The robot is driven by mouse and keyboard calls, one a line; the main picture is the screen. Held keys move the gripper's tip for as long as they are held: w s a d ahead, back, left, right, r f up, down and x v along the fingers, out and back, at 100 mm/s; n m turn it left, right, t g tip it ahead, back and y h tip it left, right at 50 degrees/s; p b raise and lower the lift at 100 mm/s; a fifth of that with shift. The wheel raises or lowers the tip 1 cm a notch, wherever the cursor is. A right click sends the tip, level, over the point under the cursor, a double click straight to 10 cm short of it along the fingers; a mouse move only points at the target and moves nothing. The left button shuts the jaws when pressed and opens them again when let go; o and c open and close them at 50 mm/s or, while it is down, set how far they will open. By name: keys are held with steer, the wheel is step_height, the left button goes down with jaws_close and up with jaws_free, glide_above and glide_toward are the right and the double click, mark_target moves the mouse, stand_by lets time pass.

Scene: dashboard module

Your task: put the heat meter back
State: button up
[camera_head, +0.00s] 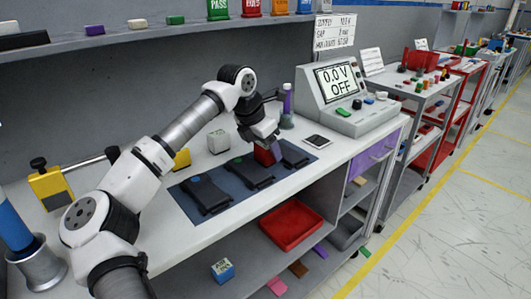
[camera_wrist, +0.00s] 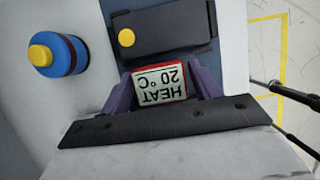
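The heat meter (camera_wrist: 162,84) is a small red block with a white face reading "HEAT 20 °C", upside down in the wrist view. The purple fingers of my gripper (camera_wrist: 163,88) are on both sides of it and appear closed on it. In the head view my gripper (camera_head: 268,146) is low over the blue mat (camera_head: 228,187), with the red meter (camera_head: 262,157) between its fingers. It is near the middle and right dark modules; whether it touches one is unclear. The module with a yellow dot (camera_wrist: 160,30) lies just beyond the meter in the wrist view.
Dark modules (camera_head: 205,194) lie on the mat. A white block (camera_head: 218,141), a phone-like device (camera_head: 317,141) and a tester reading "0.0 V OFF" (camera_head: 345,98) stand around it. A purple cylinder (camera_head: 287,98) stands behind. A red tray (camera_head: 290,224) is on the shelf below.

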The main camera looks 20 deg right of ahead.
steer(key=shift+r, duration=0.1)
steer(key=c, duration=0.9)
